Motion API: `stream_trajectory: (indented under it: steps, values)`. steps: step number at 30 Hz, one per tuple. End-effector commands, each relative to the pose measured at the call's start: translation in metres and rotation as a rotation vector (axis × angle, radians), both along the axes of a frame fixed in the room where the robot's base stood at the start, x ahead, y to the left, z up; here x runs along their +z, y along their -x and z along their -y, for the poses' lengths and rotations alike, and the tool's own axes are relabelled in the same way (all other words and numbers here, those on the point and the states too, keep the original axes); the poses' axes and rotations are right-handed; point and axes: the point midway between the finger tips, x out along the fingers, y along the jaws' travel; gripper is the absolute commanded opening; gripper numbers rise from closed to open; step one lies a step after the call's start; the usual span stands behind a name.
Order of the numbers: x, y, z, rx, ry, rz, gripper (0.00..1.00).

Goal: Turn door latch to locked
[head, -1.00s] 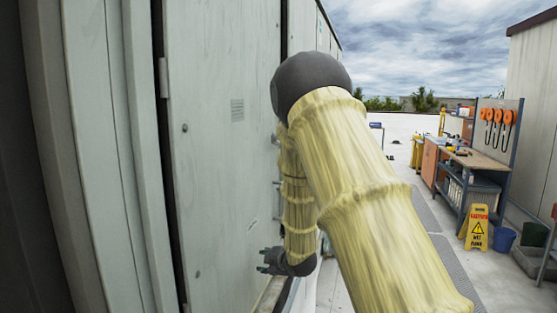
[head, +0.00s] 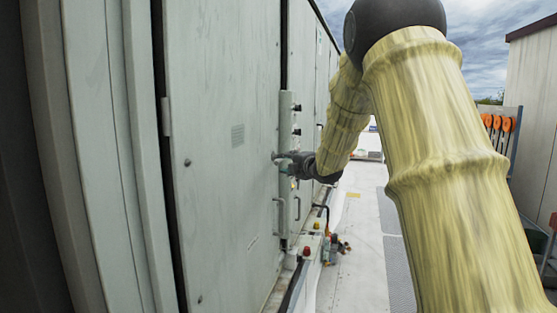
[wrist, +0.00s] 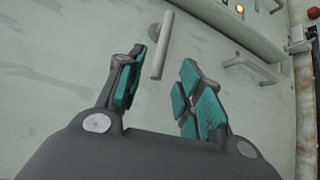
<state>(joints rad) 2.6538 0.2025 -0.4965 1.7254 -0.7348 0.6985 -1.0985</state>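The door latch (wrist: 164,42) is a pale grey bar on a round pivot on the grey cabinet door (head: 225,110). In the wrist view it stands nearly upright, leaning slightly. My gripper (wrist: 160,72) is open, with teal finger pads. The lower part of the bar shows between the fingertips, nearer the left finger; I cannot tell whether they touch. In the head view my gripper (head: 284,157) is at the door's right edge, pointing at the door, and mostly hides the latch.
A pull handle (wrist: 250,69) is to the right of the latch; it also shows in the head view (head: 280,216), below my gripper. A control strip with knobs (head: 290,108) stands beyond the door edge. Pipes and red-capped valves (head: 307,252) are low down.

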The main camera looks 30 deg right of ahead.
Motion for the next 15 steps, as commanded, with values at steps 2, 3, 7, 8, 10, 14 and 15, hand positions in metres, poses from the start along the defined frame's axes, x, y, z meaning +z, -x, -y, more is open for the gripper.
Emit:
stream_trajectory:
  steps: [2, 3, 7, 8, 10, 14, 15]
  values:
    - [0.001, -0.012, 0.001, 0.000, 0.000, -0.002, 0.36]
    - [0.000, -0.017, 0.002, 0.001, 0.000, -0.002, 0.36]
    - [-0.003, -0.034, 0.004, 0.000, -0.001, -0.002, 0.36]
    - [-0.003, -0.038, 0.004, 0.000, -0.001, -0.001, 0.36]
    - [-0.005, -0.047, 0.004, 0.000, -0.002, -0.002, 0.36]
    - [-0.007, -0.060, 0.006, 0.001, -0.001, -0.002, 0.36]
    - [-0.008, -0.063, 0.006, 0.000, -0.001, -0.002, 0.36]
